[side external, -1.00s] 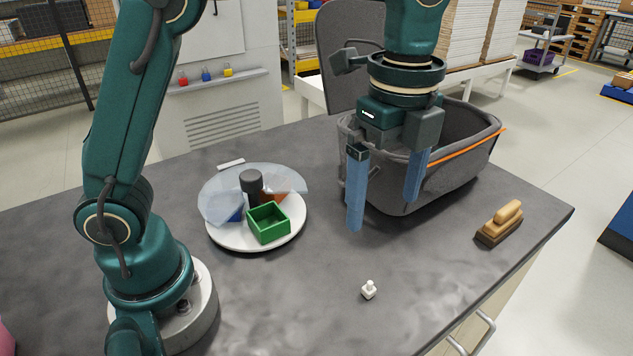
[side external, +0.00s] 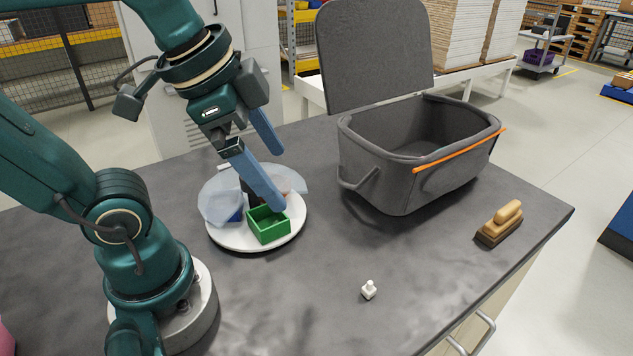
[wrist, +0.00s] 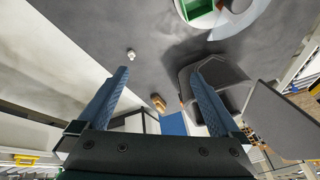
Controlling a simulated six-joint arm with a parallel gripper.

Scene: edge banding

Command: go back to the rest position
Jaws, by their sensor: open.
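My gripper (side external: 279,180) is open and empty, with its two blue fingers spread apart. In the side view it shows in front of the round white tray (side external: 238,237), and one fingertip overlaps the green box (side external: 268,224). In the wrist view nothing is between the fingers (wrist: 160,82); the green box (wrist: 197,8) and the tray are at the top edge. Behind the finger, part of the tray's contents is hidden, including a dark cylinder.
A grey bin (side external: 400,180) with an upright lid (side external: 375,50) and orange strip stands on the dark table. A wooden-handled brush (side external: 499,224) lies at the right and a small white bottle (side external: 369,290) stands near the front. The table's middle is clear.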

